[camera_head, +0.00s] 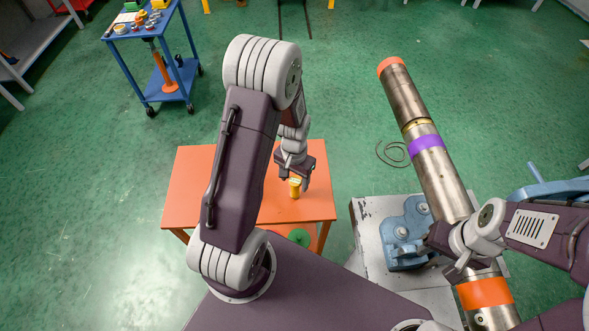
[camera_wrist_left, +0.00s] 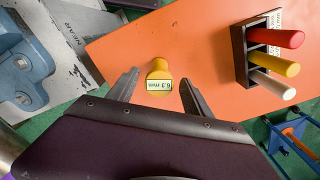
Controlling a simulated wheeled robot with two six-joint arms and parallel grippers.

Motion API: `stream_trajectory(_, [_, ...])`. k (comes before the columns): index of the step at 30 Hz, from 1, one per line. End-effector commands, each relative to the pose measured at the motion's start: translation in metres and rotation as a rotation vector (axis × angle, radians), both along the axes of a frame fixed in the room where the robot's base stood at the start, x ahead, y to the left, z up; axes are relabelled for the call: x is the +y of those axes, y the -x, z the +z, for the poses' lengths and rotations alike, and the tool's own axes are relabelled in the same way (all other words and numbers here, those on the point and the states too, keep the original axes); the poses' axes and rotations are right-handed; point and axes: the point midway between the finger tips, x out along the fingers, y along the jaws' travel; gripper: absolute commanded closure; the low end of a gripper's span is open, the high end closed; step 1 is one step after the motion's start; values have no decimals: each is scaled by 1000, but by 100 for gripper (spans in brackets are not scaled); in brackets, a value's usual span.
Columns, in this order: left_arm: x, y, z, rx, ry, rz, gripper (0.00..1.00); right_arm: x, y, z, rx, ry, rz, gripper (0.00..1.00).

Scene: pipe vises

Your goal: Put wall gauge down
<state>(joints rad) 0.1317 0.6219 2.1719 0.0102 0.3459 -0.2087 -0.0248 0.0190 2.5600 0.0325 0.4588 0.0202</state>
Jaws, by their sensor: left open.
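The wall gauge (camera_wrist_left: 159,70) is a short yellow cylinder with a white label reading 6.3 mm. It rests on the orange table (camera_head: 190,185), near the table's right side in the head view, where it also shows (camera_head: 295,188). My left gripper (camera_wrist_left: 158,80) is open, with one finger on each side of the gauge and a visible gap to each. My right gripper (camera_head: 452,255) is at the long steel pipe (camera_head: 443,185); its fingers are too hidden to tell their state.
A dark rack (camera_wrist_left: 242,55) with red, yellow and white handles stands on the table, to the right in the wrist view. A blue vise (camera_head: 405,235) sits on a grey stand beside the table. A blue cart (camera_head: 160,60) stands farther back.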

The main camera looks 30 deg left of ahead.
Motion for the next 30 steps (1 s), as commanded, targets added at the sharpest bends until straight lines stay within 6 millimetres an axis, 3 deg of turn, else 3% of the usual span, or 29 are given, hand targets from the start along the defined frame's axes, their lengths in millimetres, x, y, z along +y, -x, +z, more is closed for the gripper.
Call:
stream_trajectory(3, [0,-1,31,-6,-1,0,42,0,0,3,0,0,0,64])
stream_trajectory(9, [0,0,69,-3,-1,0,42,0,0,5,0,0,0,64])
stream_trajectory(18, [-2,3,86,-2,0,1,42,0,0,5,0,0,0,64])
stream_trajectory(20, [-11,14,92,-19,0,11,42,0,0,6,0,0,0,64])
stream_trajectory(25, [-43,67,108,-85,13,67,42,0,0,5,0,0,0,64])
stream_trajectory(30, [-50,84,109,-102,19,92,42,0,0,5,0,0,0,64])
